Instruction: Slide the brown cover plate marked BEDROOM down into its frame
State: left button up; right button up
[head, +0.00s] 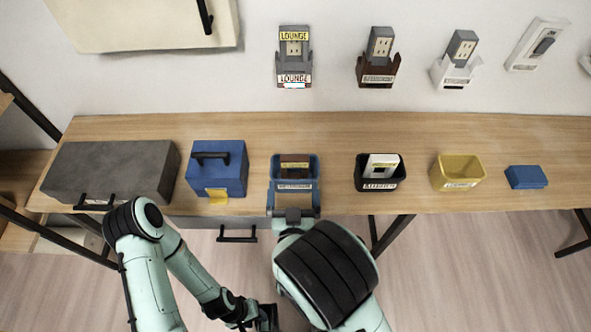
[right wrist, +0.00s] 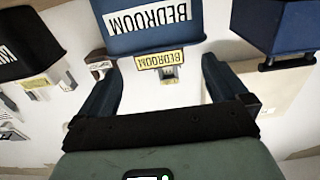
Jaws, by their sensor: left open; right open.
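The brown cover plate (head: 294,166) stands in a blue bin (head: 312,163) on the table. In the right wrist view, which is upside down, the plate's cream BEDROOM label (right wrist: 160,60) shows past the bin, whose front also reads BEDROOM (right wrist: 150,18). My right gripper (head: 294,198) is open at the bin's near side. Its fingers appear either side of the plate in the wrist view, with nothing held. The brown frame (head: 377,78) is on the wall at the upper right, around a grey socket; its label is too blurred to read. My left gripper (head: 266,317) is open, low, in front of the table.
A grey box (head: 112,172) and a blue box (head: 217,172) stand left of the bin. A black bin (head: 362,171) with a white plate and a yellow bin (head: 458,172) stand right. A grey LOUNGE frame (head: 281,72) is on the wall behind the blue bin.

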aim_at(294, 167)
jog(key=w, duration=0.3)
jog(key=shift+w, duration=0.15)
jog(key=w+p, duration=0.1)
jog(key=w, duration=0.4)
jog(key=shift+w+d, duration=0.1)
jog(key=shift+d, duration=0.1)
jog(key=c, duration=0.9)
